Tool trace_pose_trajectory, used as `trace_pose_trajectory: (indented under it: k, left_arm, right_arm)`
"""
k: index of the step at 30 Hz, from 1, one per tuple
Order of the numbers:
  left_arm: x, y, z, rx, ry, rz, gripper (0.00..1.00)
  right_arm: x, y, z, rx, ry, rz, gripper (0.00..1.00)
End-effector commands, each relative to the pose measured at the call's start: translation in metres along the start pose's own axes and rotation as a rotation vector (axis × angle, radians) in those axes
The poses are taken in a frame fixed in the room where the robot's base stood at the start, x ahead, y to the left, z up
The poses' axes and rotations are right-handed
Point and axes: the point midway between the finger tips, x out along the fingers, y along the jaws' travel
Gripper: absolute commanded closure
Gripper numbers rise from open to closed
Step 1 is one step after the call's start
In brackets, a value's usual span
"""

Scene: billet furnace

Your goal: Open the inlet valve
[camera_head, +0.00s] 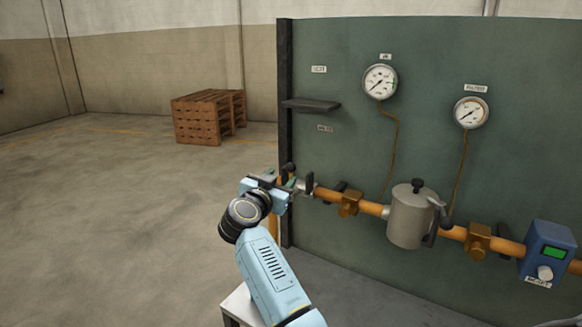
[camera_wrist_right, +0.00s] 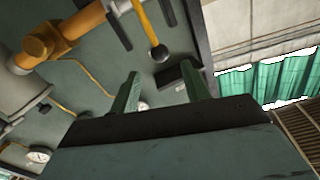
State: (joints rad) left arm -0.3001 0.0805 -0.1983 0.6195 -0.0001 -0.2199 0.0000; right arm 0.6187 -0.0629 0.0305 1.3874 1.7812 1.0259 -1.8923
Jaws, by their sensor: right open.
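The orange pipe (camera_head: 370,207) runs along the green panel, and its left end is partly hidden behind my right gripper (camera_head: 291,183). A dark knob (camera_head: 289,168) shows right by the gripper at that end; it may be the inlet valve's handle. In the right wrist view a yellow lever with a black ball (camera_wrist_right: 159,53) points toward the gap between the green fingers of my right gripper (camera_wrist_right: 163,82). The fingers are apart with nothing between them, and the ball appears beyond their tips. Contact cannot be told. My left gripper is not in view.
A grey canister (camera_head: 408,220) with a side lever sits on the pipe, with a blue meter box (camera_head: 547,250) further right. Two gauges (camera_head: 380,82) and a small dark shelf (camera_head: 311,105) are on the green panel (camera_head: 430,130). Wooden crates (camera_head: 203,118) stand behind left; the floor there is clear.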

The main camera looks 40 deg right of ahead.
Motion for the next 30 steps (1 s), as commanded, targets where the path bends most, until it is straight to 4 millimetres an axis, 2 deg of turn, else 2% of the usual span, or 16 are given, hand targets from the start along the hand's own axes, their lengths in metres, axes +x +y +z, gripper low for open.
trace_pose_trajectory:
  k: [1, 6, 12, 18, 26, 30]
  left_arm:
    - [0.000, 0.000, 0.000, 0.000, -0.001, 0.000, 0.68]
    - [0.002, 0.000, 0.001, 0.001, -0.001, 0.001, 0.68]
    - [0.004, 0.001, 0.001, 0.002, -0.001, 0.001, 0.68]
    - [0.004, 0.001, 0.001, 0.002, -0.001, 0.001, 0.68]
    - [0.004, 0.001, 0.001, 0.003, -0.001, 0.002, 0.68]
    - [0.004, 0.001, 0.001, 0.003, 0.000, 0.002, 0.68]
  right_arm:
    - [0.013, 0.000, -0.002, -0.002, 0.004, 0.003, 0.53]
    - [0.047, 0.000, -0.001, -0.003, 0.004, 0.001, 0.53]
    - [0.073, 0.000, 0.000, -0.001, 0.003, 0.000, 0.53]
    - [0.083, 0.000, 0.000, -0.001, 0.002, 0.000, 0.53]
    - [0.083, 0.000, 0.000, 0.000, 0.002, -0.001, 0.53]
    - [0.083, 0.000, 0.000, 0.000, 0.001, -0.001, 0.70]
